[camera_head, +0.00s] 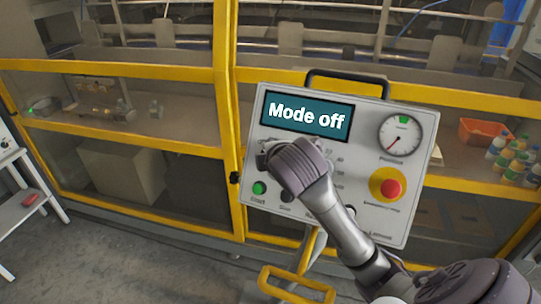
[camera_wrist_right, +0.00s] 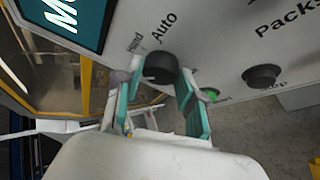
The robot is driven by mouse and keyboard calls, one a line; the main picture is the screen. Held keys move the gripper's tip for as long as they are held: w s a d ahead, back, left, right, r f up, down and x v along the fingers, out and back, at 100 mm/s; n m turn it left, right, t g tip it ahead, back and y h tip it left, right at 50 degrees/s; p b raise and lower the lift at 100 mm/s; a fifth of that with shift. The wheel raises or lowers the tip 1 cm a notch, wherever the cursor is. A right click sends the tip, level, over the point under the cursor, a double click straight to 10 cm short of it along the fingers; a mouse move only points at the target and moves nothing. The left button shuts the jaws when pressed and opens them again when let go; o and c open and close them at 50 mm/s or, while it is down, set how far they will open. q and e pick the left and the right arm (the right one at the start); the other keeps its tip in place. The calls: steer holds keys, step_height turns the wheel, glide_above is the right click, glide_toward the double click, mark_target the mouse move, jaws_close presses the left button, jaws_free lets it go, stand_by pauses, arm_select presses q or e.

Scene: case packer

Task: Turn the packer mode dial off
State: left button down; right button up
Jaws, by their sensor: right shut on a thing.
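The control panel (camera_head: 380,178) carries a screen (camera_head: 307,116) that reads "Mode off". The black mode dial (camera_wrist_right: 161,67) shows in the right wrist view, with "Auto" and a partly hidden label printed beside it. My right gripper (camera_wrist_right: 153,78) has one teal-padded finger on each side of the dial and is shut on it. In the head view my right gripper (camera_head: 268,150) covers the panel just below the screen and hides the dial. My left gripper is not in view.
A green button (camera_head: 259,188), a red emergency button (camera_head: 391,188) and a round gauge (camera_head: 400,135) sit on the panel. Yellow machine frames (camera_head: 226,80) stand behind it. An orange bin (camera_head: 483,131) and several bottles (camera_head: 515,160) are at right.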

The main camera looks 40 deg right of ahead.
steer(key=shift+f, duration=0.1)
steer(key=o, duration=1.1)
steer(key=shift+w, duration=0.1)
steer(key=shift+o, duration=0.2)
steer(key=shift+r, duration=0.4)
step_height(320, 180, up, 9)
